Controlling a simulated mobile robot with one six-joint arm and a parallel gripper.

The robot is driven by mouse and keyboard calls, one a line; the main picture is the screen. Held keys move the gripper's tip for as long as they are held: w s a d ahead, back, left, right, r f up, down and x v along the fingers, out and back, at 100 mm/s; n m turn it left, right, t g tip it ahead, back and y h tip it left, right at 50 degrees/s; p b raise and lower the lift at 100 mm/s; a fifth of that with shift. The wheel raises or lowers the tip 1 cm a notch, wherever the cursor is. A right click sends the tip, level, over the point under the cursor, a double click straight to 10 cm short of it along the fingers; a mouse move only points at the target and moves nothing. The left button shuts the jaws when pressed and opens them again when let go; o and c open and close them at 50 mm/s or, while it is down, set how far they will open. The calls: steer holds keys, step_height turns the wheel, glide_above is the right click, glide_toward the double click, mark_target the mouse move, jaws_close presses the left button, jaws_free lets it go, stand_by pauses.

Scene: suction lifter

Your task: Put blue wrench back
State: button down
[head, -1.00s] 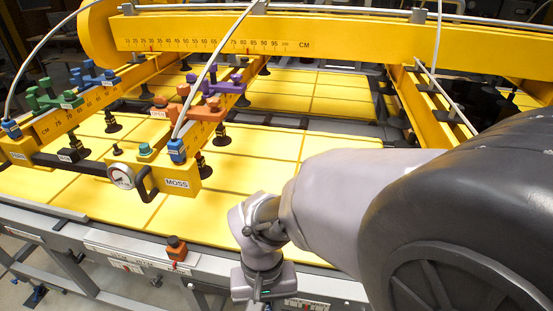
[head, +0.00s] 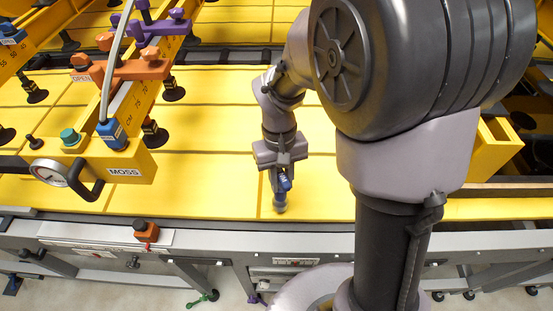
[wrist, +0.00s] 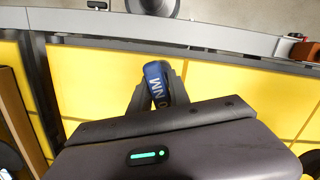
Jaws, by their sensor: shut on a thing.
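My gripper (head: 284,178) hangs over the front part of the yellow panels, just behind the bench's front edge, pointing down. It is shut on the blue wrench (head: 283,184). In the wrist view the two dark fingers of my gripper (wrist: 157,98) close around the wrench's blue part (wrist: 156,73), which bears white lettering ending in NM. A grey end shows below the blue part in the head view. Most of the wrench's length is hidden, and I cannot tell whether it touches the panel. No place for the wrench can be clearly made out.
The yellow lifter beam with the MOSS label (head: 125,172) and a gauge (head: 48,173) stands to the left. An orange button box (head: 146,232) sits on the grey front rail (head: 215,241). Small green (head: 207,298) and purple (head: 256,299) items show low at the front.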

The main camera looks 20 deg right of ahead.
mark_target(284, 198)
steer(key=f, duration=0.1)
steer(key=f+b, duration=0.1)
steer(key=w+d+f, duration=0.1)
steer(key=shift+f, duration=0.4)
steer(key=shift+s+r, duration=0.1)
steer(key=c, duration=1.2)
jaws_free()
